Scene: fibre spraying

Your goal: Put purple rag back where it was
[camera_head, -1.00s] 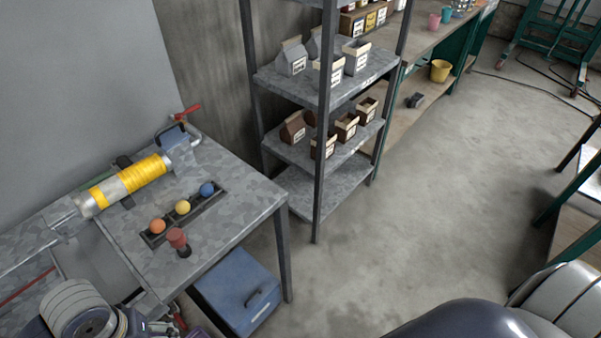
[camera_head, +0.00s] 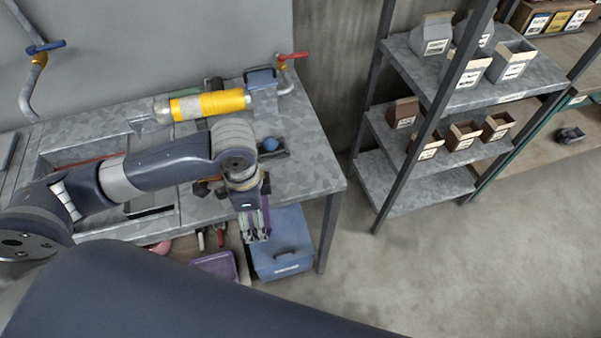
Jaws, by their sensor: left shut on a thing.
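My left gripper (camera_head: 258,236) hangs fingers down at the front edge of the metal table (camera_head: 310,170). It is shut on a narrow purple strip, which looks like the purple rag (camera_head: 267,216) and shows at the right side of the fingers. Most of the rag is hidden by the gripper. Below and left of the gripper, under the table, is a purple box-like thing (camera_head: 216,266). My right gripper is not in view.
A yellow cylinder (camera_head: 208,104) lies at the table's back. A blue ball (camera_head: 270,144) sits in a holder behind the gripper. A blue box (camera_head: 283,262) stands below the table. A metal shelf rack (camera_head: 420,185) stands right. The floor between is clear.

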